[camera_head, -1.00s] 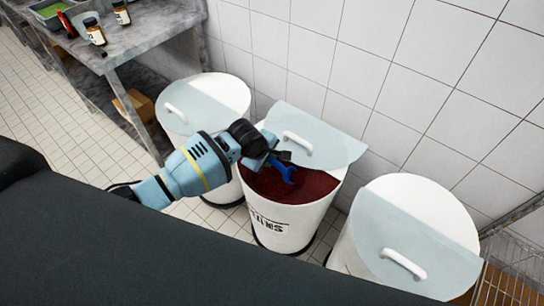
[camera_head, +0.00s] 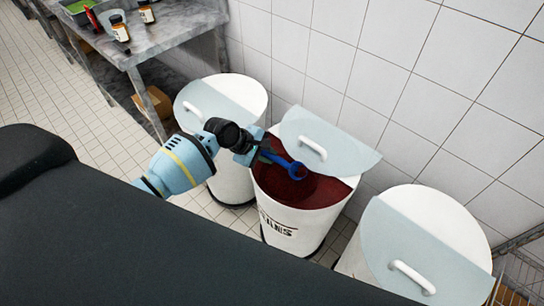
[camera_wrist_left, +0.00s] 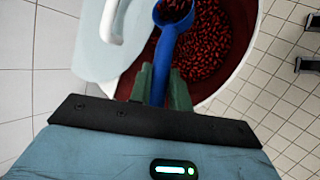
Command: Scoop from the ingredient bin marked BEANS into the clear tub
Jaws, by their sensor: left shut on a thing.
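The bin marked BEANS (camera_head: 297,229) stands in the middle of the head view, its pale lid (camera_head: 345,158) pushed back over the rear part. Dark red beans (camera_wrist_left: 213,58) lie inside. My left gripper (camera_head: 260,148) is shut on the handle of a blue scoop (camera_head: 284,178), above the left side of the bin opening. In the left wrist view the scoop's bowl (camera_wrist_left: 173,14) holds red beans and is cut by the top edge. My right gripper is not in view.
A white lidded bin (camera_head: 230,180) stands to the left of the beans bin and another (camera_head: 458,217) to the right. The tiled wall is close behind.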

